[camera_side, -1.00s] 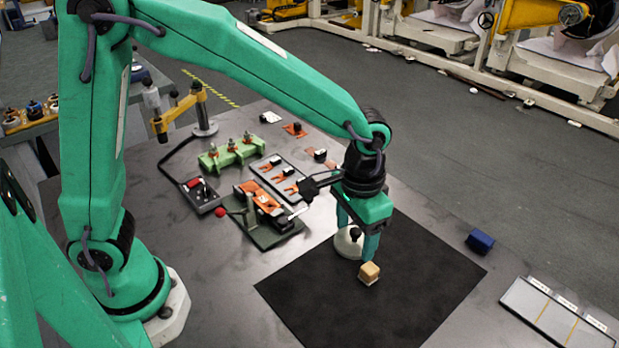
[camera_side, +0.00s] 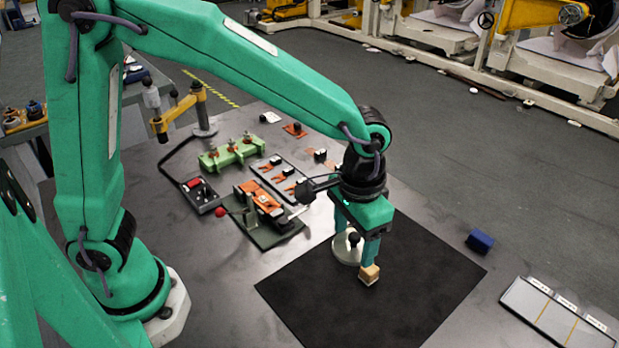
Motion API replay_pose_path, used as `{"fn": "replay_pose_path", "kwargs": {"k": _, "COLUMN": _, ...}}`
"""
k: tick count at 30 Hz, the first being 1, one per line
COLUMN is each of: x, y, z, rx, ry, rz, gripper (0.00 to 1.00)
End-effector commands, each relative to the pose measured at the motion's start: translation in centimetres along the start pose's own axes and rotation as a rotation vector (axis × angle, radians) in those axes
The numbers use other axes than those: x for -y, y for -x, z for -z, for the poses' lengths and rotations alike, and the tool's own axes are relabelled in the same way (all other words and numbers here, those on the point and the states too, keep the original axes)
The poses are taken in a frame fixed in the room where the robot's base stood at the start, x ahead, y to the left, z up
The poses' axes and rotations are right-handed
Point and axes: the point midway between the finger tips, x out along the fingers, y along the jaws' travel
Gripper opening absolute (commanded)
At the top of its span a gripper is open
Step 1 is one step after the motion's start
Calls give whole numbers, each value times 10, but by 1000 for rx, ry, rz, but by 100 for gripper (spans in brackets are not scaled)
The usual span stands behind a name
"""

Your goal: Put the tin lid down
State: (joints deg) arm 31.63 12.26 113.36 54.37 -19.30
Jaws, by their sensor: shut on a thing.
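The tin lid (camera_side: 343,254) is a pale round disc with a dark knob. It is between the fingers of my gripper (camera_side: 355,238), which is shut on it, apparently by the knob. The lid appears over the far edge of the black mat (camera_side: 330,304). I cannot tell whether it touches the surface. The near finger hides part of the lid.
A blue block (camera_side: 480,241) lies right of the mat. A tray with several compartments (camera_side: 555,318) is at the lower right. A green clamp fixture with a red knob (camera_side: 262,217) stands left of the gripper. The near part of the mat is clear.

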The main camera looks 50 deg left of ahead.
Motion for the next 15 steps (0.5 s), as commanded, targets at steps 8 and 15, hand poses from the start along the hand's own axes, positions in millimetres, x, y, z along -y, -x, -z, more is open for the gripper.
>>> {"fn": "replay_pose_path", "kwargs": {"k": 8, "x": -9, "y": -4, "z": -33, "rx": 0, "ry": 102, "rz": 0, "gripper": 45}}
{"fn": "replay_pose_path", "kwargs": {"k": 15, "x": -16, "y": -12, "z": -77, "rx": -1, "ry": 251, "rz": -1, "gripper": 45}}
